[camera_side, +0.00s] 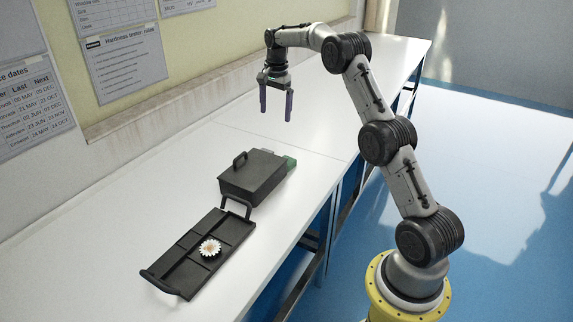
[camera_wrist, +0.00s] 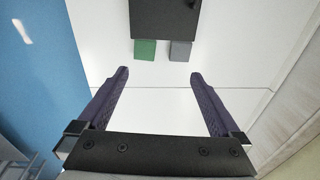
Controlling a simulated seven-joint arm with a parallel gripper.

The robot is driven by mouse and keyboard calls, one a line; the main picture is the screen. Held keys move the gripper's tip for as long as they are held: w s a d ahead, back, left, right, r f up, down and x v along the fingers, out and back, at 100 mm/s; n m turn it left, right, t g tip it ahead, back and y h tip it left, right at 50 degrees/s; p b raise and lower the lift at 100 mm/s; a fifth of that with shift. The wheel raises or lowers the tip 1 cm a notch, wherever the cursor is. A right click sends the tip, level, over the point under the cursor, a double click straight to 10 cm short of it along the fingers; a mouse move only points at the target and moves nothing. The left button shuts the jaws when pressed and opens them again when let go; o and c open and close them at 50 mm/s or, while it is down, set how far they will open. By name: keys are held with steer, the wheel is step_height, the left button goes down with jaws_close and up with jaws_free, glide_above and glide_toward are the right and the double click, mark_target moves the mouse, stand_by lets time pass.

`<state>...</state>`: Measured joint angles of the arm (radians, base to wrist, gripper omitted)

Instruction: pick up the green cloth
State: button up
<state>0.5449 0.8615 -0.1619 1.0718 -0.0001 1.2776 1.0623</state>
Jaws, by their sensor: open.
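The green cloth (camera_side: 290,163) shows only as a small green patch at the far right corner of a dark lidded box (camera_side: 252,178) in the side view, partly hidden behind it. In the wrist view the cloth (camera_wrist: 145,49) is a small green square at the edge of the dark box (camera_wrist: 165,18), left of a grey square (camera_wrist: 180,50). My gripper (camera_side: 277,106) is open and empty, pointing down high above the white table, beyond the box. Its two purple fingers (camera_wrist: 158,82) are spread apart in the wrist view, with the cloth ahead of them.
A dark compartment tray (camera_side: 176,277) with a white daisy-like flower (camera_side: 210,247) lies on the near side of the box. The wall with posters (camera_side: 124,50) runs along the table's left. The white table (camera_side: 315,140) beneath my gripper is clear.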

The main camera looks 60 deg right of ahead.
steer(key=shift+m+g+y, duration=0.3)
steer(key=shift+m+g, duration=0.1)
steer(key=d+f, duration=0.1)
steer(key=f, duration=0.5)
steer(key=s+d+f, duration=0.1)
steer(key=f, duration=0.6)
steer(key=s+d+f, duration=0.1)
steer(key=f, duration=0.5)
steer(key=shift+s+f, duration=0.1)
steer(key=shift+f, duration=0.25)
steer(key=c, duration=1.3)
step_height(320, 180, up, 10)
steer(key=shift+r, duration=0.1)
steer(key=shift+c, duration=0.2)
